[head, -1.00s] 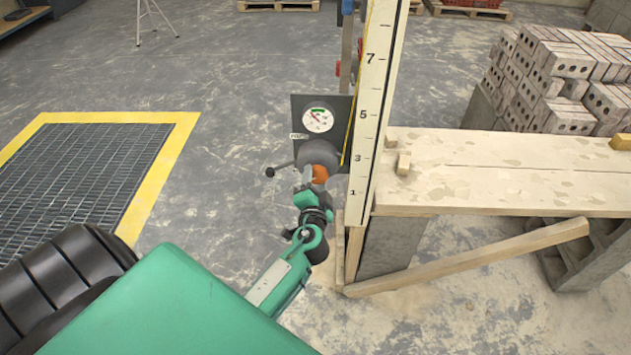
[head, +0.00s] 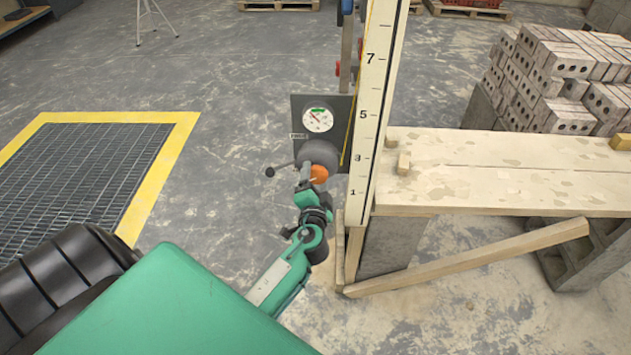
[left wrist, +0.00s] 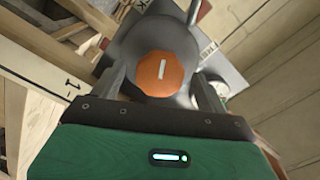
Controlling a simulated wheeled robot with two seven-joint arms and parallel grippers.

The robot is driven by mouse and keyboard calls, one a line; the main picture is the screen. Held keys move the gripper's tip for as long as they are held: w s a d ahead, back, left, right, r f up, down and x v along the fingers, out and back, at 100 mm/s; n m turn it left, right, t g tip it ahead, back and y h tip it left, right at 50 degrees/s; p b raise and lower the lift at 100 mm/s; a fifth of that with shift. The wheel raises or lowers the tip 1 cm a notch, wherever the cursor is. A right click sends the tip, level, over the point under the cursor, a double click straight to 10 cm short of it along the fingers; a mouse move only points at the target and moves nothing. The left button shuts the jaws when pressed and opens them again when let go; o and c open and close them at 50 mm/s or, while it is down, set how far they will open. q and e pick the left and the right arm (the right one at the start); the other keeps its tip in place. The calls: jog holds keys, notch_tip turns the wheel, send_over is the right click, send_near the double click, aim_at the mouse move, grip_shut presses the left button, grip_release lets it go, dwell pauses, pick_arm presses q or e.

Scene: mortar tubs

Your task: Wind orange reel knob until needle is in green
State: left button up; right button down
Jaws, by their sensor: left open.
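The orange reel knob (head: 319,174) sits on the front of a dark grey reel (head: 319,153), below a round white gauge (head: 318,120) on a dark plate. The gauge has a green band at its top; the needle points to the upper left, seemingly outside the green. My left gripper (head: 306,176) is just left of and in front of the knob. In the left wrist view the knob (left wrist: 161,74) shows a white mark, lying between my open, dark fingers (left wrist: 160,90); I see no clear contact. The gauge (left wrist: 219,89) is partly hidden there. My right gripper is not in view.
A lever with a black ball end (head: 270,172) sticks out left of the reel. A numbered wooden staff (head: 370,110) stands close on the right, with a plank bench (head: 500,175) beyond. The floor left of the reel is clear.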

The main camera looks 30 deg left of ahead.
pick_arm(q)
jog(key=shift+s, duration=0.1)
jog(key=shift+s+d+f, duration=0.1)
jog(key=shift+s+d, duration=0.05)
jog(key=shift+s, duration=0.05)
jog(key=b+v, duration=0.3)
jog(key=v, duration=1)
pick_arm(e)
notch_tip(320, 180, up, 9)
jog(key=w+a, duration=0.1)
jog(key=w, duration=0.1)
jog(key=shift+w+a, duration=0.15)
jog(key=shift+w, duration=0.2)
pick_arm(q)
jog(key=shift+d, duration=0.1)
